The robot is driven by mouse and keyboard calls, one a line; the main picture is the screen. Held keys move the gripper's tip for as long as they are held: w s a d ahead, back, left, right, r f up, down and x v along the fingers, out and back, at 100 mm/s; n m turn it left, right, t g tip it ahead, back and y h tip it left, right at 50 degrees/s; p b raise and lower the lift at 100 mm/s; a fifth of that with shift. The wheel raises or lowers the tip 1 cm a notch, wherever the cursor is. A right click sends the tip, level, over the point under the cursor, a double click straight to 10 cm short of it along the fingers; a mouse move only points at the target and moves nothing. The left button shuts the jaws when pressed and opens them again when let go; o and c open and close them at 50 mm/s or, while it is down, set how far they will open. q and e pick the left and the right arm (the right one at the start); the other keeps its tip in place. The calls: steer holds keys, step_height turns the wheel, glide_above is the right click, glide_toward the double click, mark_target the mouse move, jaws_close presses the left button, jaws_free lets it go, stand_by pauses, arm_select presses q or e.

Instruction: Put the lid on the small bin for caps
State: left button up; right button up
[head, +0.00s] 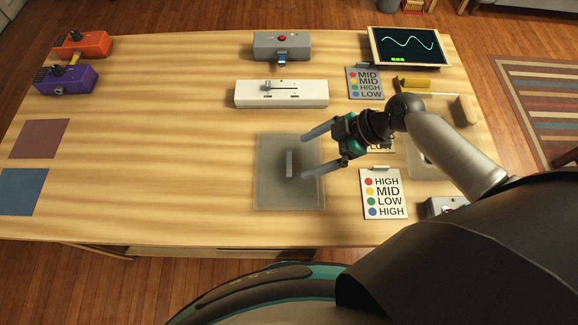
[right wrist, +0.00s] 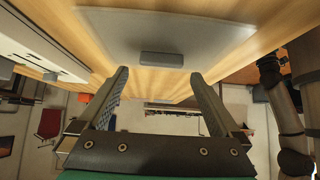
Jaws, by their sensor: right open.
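A flat grey, see-through lid (head: 272,196) with a small upright grey handle (head: 289,164) lies on the table in the middle of the head view. My right gripper (head: 304,156) is open and empty, its fingertips just right of the handle. In the right wrist view the lid (right wrist: 200,35) lies beyond the open fingers (right wrist: 160,73), and its handle (right wrist: 162,59) shows between and just past the tips. A pale bin-like thing (head: 418,168) is partly hidden behind my right arm; I cannot tell whether it is the bin for caps. My left gripper is out of view.
A white slider box (head: 305,93) and a grey box with a red button (head: 282,44) stand behind the lid. Label cards (head: 383,200) and a screen (head: 408,45) are at right. Orange (head: 82,44) and purple boxes (head: 66,81) stand far left. Table left of the lid is mostly clear.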

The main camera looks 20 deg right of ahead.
mark_target(291, 163)
steer(key=shift+b+x, duration=0.35)
steer(key=shift+x, duration=2.35)
steer(key=shift+s, duration=0.1)
steer(key=shift+c, duration=0.2)
steer(key=c, duration=1.3)
steer(key=shift+o, duration=0.2)
steer(key=shift+r, duration=0.2)
